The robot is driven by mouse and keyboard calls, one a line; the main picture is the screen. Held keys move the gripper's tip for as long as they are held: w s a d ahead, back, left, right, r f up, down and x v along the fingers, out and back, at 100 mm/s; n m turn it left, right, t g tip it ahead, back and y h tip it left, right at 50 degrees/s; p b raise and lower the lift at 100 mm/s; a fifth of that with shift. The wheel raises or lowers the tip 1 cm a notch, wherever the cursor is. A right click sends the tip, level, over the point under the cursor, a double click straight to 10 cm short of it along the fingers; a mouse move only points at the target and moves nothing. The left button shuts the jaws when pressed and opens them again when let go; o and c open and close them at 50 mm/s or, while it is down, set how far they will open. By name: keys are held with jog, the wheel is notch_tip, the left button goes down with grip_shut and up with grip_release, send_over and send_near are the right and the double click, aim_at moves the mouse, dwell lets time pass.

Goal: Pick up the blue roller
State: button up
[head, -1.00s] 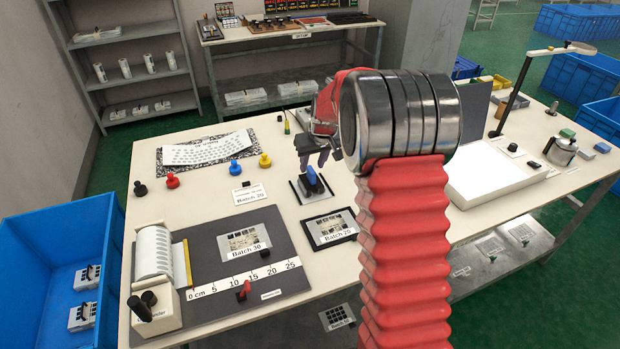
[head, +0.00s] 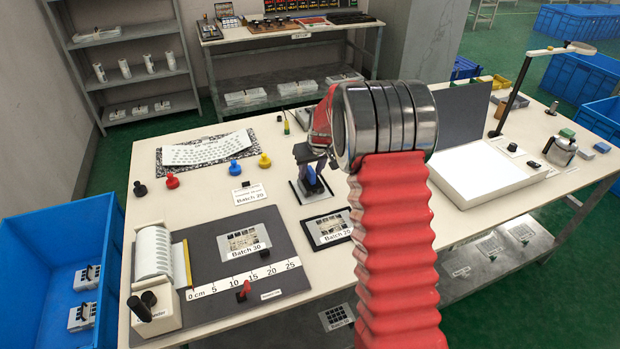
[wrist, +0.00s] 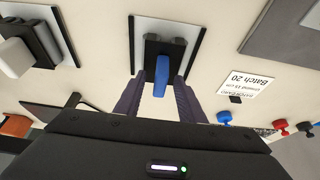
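The blue roller (head: 311,178) stands on a small dark-edged pale plate (head: 294,190) near the middle of the bench. In the wrist view its blue handle (wrist: 161,76) points towards me from a black base. My gripper (wrist: 159,84) is open, with one dark finger on each side of the handle and a visible gap on both sides. In the head view my gripper (head: 315,165) is right at the roller and partly covers it. I cannot tell the exact height of the fingertips against the handle.
Red, yellow, blue and black knobbed pieces (head: 235,168) stand to the left. A Batch 20 card (head: 249,194) and a framed Batch 25 film (head: 330,229) lie close by. A white light panel (head: 490,172) is to the right. In the wrist view another holder (wrist: 28,38) sits at the left.

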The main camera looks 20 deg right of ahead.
jog(key=shift+c, duration=0.6)
grip_shut()
